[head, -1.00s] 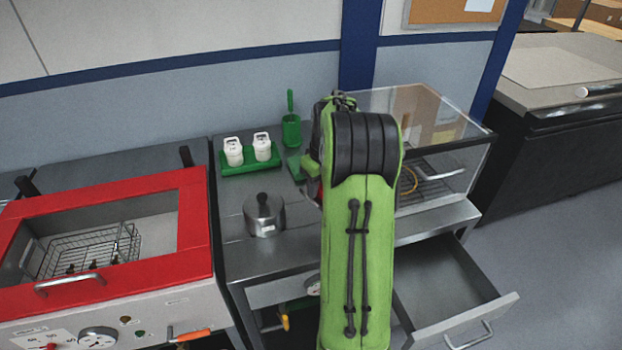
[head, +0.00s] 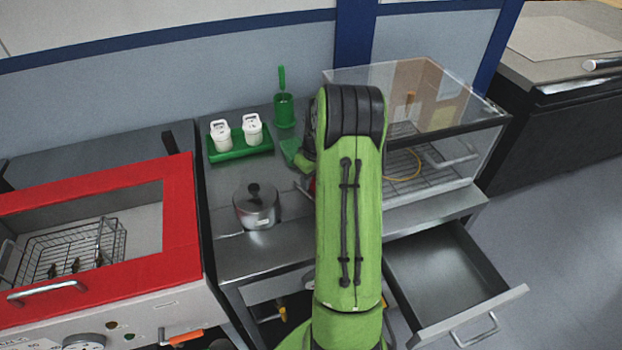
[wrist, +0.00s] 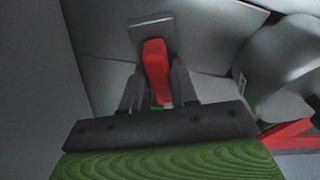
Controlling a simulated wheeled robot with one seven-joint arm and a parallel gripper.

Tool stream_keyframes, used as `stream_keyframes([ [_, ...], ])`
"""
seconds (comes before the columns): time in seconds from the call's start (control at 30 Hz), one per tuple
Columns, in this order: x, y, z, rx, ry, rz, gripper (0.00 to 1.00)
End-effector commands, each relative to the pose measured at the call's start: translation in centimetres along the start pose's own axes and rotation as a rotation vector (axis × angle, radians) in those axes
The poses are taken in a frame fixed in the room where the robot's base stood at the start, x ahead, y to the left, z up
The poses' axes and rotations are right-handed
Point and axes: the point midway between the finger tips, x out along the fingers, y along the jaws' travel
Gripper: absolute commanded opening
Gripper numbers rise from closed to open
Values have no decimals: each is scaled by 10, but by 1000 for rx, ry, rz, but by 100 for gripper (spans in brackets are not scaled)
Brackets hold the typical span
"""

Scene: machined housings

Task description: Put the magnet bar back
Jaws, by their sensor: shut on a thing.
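The magnet bar, with a red grip (wrist: 157,72) and a grey metal part at its far end, shows in the wrist view. My gripper (wrist: 158,90) is shut on the red grip, one dark finger on each side. In the head view my green arm covers the gripper and nearly all of the bar; only a small red patch shows at the arm's left edge. I cannot tell how far the bar is from any surface.
The steel bench holds a lidded pot (head: 256,206), a green tray (head: 240,154) with two white containers, a green holder (head: 284,112) and a clear-sided case (head: 460,130). An open, empty-looking drawer (head: 440,275) juts out at lower right. A red-framed basin (head: 180,215) stands left.

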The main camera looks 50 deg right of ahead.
Motion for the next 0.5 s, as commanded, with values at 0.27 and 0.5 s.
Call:
stream_keyframes([
  [0.27,2,0,0,0,0,0,34],
  [0.5,2,0,0,0,-1,-1,53],
])
